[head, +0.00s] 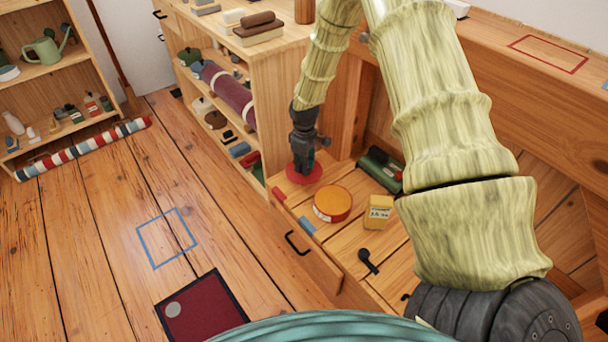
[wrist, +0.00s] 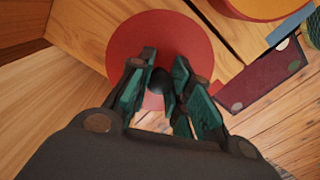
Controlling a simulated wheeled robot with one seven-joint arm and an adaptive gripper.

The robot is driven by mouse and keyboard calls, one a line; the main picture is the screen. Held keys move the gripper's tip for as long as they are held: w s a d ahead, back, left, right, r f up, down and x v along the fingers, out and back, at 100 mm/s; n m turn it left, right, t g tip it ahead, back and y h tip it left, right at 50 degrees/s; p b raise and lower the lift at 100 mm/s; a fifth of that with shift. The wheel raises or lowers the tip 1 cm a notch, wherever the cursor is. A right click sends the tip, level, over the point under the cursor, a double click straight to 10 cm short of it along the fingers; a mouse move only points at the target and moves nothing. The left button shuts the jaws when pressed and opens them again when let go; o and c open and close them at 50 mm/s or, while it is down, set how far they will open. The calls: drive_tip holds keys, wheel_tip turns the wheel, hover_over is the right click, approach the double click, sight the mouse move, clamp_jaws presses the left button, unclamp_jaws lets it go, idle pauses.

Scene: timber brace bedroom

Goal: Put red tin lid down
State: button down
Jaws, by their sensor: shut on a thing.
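The red tin lid (head: 312,178) is a flat red disc with a small dark knob at its middle. It is at the far left corner of the wooden surface with the black handle. My gripper (head: 303,165) points down over the lid and is shut on its knob. In the wrist view, the red tin lid (wrist: 185,35) spreads out beyond my gripper's fingertips (wrist: 158,88), with the dark knob between them. I cannot tell whether the lid touches the wood or hangs just above it.
A round orange tin (head: 332,203) stands close to the lid. A yellow box (head: 379,210), a green object (head: 380,170) and a black item (head: 368,260) lie farther right. An open shelf unit (head: 262,95) stands behind. A dark red mat (head: 205,310) lies on the floor.

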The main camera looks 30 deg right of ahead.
drive_tip(key=shift+f+b, duration=0.45)
drive_tip(key=shift+f, duration=1.4)
drive_tip(key=shift+f, duration=0.1)
drive_tip(key=c, duration=1.3)
unclamp_jaws()
wheel_tip(320, 180, up, 12)
drive_tip(key=p, duration=0.3)
